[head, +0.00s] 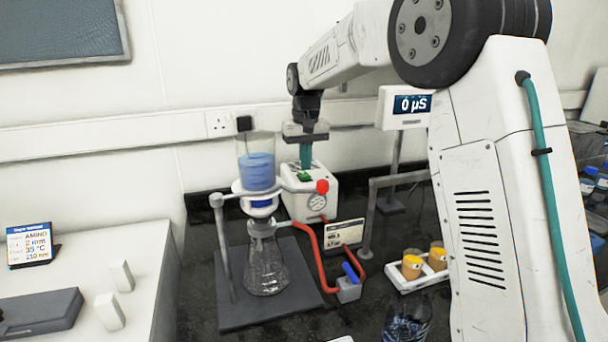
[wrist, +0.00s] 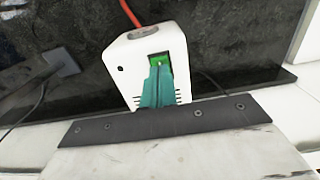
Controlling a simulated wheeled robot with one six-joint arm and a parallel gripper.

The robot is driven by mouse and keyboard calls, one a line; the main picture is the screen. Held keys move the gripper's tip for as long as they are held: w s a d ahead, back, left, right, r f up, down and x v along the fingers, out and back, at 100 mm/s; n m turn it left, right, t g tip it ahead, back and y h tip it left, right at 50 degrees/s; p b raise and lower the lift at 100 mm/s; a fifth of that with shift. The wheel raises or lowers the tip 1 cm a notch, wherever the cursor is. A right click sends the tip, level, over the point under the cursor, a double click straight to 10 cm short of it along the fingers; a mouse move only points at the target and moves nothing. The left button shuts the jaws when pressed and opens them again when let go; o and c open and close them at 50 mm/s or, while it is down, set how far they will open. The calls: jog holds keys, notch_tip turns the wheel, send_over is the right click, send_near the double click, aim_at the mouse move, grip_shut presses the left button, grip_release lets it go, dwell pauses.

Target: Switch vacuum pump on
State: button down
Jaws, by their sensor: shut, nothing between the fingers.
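The vacuum pump (head: 300,204) is a small white box with a round gauge on its front, standing on the dark bench against the back wall. It also shows in the wrist view (wrist: 125,68). On its top is a green switch (wrist: 159,60), seen in the head view (head: 304,176) too. My gripper (head: 306,166) points down over the pump with its teal fingers shut and empty. In the wrist view the fingertips (wrist: 158,68) overlap the near part of the switch. I cannot tell whether they touch it. The fingers hide part of the switch.
A column (head: 257,172) with blue contents sits clamped above a glass flask (head: 266,266) on a stand. A red tube (head: 312,262) runs to a small valve with a blue lever (head: 350,272). A white display (head: 404,107) stands right of the pump. A tray (head: 418,283) holds orange-filled jars.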

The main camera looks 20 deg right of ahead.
aim_at(306, 175)
jog(key=shift+f, duration=1)
dwell(0.6)
jog(key=shift+r, duration=3.55)
